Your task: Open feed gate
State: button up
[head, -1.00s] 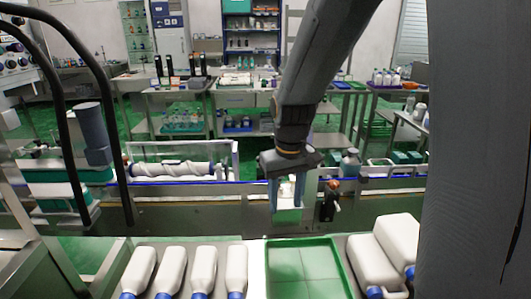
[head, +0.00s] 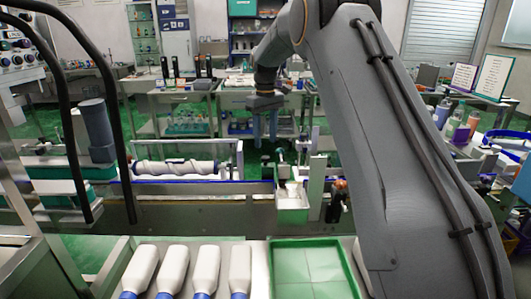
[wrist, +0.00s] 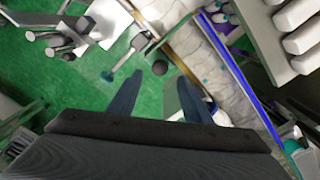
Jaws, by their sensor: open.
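My gripper (head: 265,132) hangs beyond the conveyor line, fingers down, open with nothing between them. In the wrist view its two fingers (wrist: 158,98) are spread apart over the green floor, with a small dark round knob (wrist: 157,68) just ahead of them. A small pale box with a greenish front (head: 292,208) sits at the conveyor, nearer than my gripper and apart from it. Beside it is an upright metal post (head: 317,187) and a dark fitting with an orange knob (head: 340,186). I cannot tell which part is the feed gate.
The conveyor with a blue rail (head: 215,187) and a screw roller (head: 175,167) runs across the middle. White bottles with blue caps (head: 205,268) lie in front, beside a green tray (head: 308,268). Black curved hoses (head: 112,120) stand at left. My arm covers the right side.

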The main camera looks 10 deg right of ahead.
aim_at(265, 156)
jog(key=shift+f+p, duration=0.65)
jog(key=shift+f, duration=2.4)
grip_shut()
